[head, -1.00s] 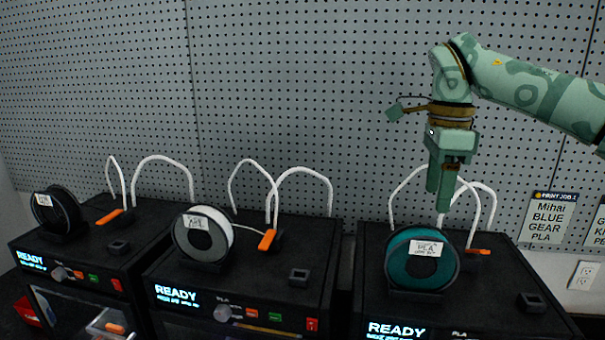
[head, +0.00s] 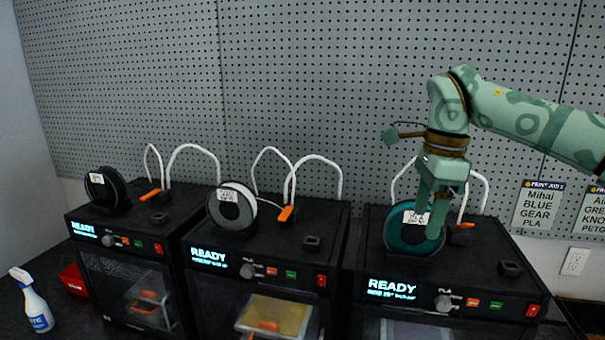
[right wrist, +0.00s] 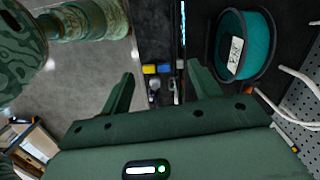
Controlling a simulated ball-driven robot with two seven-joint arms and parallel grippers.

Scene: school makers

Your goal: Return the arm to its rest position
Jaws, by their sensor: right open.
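My right arm (head: 540,122) comes in from the right in the head view. Its green right gripper (head: 432,208) points down in front of the teal spool (head: 400,238) on the right printer and hides part of it. In the right wrist view the jaws (right wrist: 155,88) are open and empty. The teal spool (right wrist: 243,50) there lies beyond the right-hand finger, apart from it. My left gripper is not in view.
Three black printers stand in a row, with a black spool (head: 104,188), a white spool (head: 232,208) and the teal one on top. White tubes (head: 318,160) arch up behind. A pegboard wall (head: 330,80) is behind. A spray bottle (head: 36,305) stands at lower left.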

